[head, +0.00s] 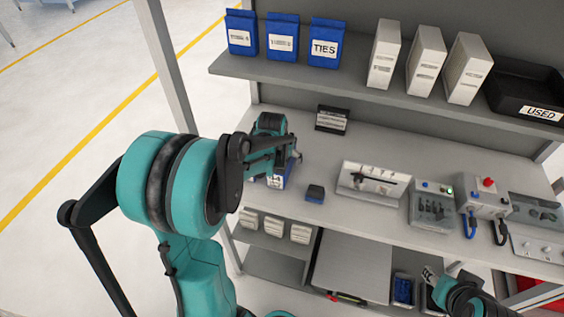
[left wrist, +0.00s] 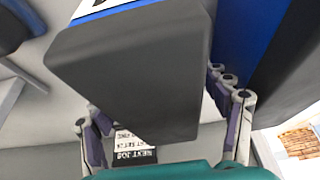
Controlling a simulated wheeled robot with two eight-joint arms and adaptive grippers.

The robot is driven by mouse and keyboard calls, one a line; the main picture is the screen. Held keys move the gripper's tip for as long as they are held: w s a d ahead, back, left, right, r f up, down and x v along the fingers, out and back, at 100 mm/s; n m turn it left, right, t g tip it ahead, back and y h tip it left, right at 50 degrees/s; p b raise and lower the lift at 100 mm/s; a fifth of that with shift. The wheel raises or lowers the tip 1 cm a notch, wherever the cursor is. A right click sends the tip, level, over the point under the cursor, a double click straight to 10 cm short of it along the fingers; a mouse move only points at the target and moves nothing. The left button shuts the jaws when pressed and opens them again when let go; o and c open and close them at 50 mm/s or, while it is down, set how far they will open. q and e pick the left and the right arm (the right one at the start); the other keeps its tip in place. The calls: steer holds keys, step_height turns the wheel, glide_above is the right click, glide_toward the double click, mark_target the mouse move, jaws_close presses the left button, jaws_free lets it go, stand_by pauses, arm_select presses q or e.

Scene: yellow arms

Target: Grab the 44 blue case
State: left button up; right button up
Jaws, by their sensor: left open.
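A blue case with a white label (head: 277,181) stands on the workbench, mostly hidden by my left gripper (head: 292,160). In the left wrist view, a case with a dark grey end (left wrist: 130,75) and a strip of blue lies between the spread fingers of my left gripper (left wrist: 165,130). The gripper is open; I cannot tell whether a finger touches the case. The number on the label is not readable. A second blue and dark case (left wrist: 285,65) is close beside the right finger. My right gripper (head: 432,277) is low at the bottom right, its fingers unclear.
A small dark-blue box (head: 315,193) sits on the bench to the right. Blue bins (head: 282,40), white binders (head: 425,60) and a black USED tray (head: 525,92) stand on the shelf above. A small sign (head: 332,120) stands behind; devices (head: 433,205) fill the right side.

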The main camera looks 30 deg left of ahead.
arm_select(q)
steer(key=shift+f, duration=0.2)
steer(key=c, duration=1.6)
steer(key=shift+r, duration=0.15)
steer(key=shift+c, duration=0.2)
